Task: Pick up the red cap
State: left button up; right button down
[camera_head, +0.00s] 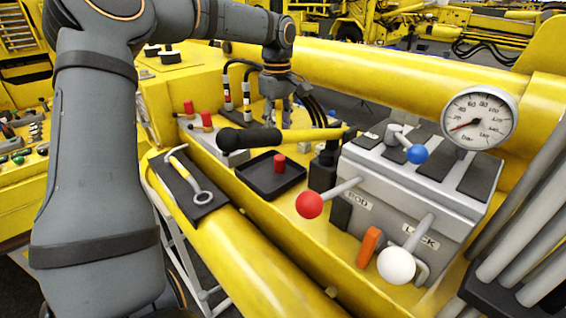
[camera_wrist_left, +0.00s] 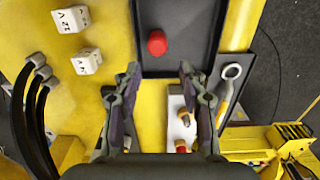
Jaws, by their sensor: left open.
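A small red cap (camera_head: 279,163) stands in a shallow black tray (camera_head: 262,187) on the yellow boom. In the left wrist view the red cap (camera_wrist_left: 157,43) lies on the bare floor of the tray (camera_wrist_left: 178,17), beyond my fingertips. My left gripper (camera_head: 277,118) points down behind the tray in the head view. In the left wrist view my left gripper (camera_wrist_left: 157,72) is open, with nothing held between its fingers and the cap apart from them. My right gripper is not in view.
A black-gripped yellow lever (camera_head: 250,139) extends behind the tray. A grey valve block (camera_head: 415,185) with red, white and blue knobs and a gauge (camera_head: 479,118) stands right. A wrench (camera_head: 188,172) lies on a dark mat at left. Black hoses (camera_wrist_left: 38,125) run beside my gripper.

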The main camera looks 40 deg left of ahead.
aim_at(280, 156)
pick_arm(q)
jog(key=shift+s+f+b, duration=0.2)
jog(key=shift+f+b, duration=0.15)
jog(key=shift+f, duration=0.2)
jog(key=shift+s+f+b, duration=0.15)
jog(key=shift+f+b, duration=0.2)
jog(key=shift+f, duration=0.2)
jog(key=shift+w+f+p, duration=0.3)
jog(key=shift+f+p, duration=0.35)
jog(key=shift+f, duration=0.3)
jog(key=shift+w+f+p, duration=0.3)
jog(key=shift+w+f, duration=0.2)
jog(key=shift+w, duration=0.1)
jog(key=shift+s+d+f+p, duration=0.1)
jog(key=shift+s+f+p, duration=0.05)
jog(key=shift+f+p, duration=0.45)
jog(key=shift+s+d+f+p, duration=0.1)
jog(key=shift+s+f+p, duration=0.05)
jog(key=shift+f+p, duration=0.45)
notch_tip(280, 156, down, 2)
jog(key=shift+s+a+f, duration=0.1)
jog(key=shift+a, duration=0.05)
jog(key=c, duration=0.8)
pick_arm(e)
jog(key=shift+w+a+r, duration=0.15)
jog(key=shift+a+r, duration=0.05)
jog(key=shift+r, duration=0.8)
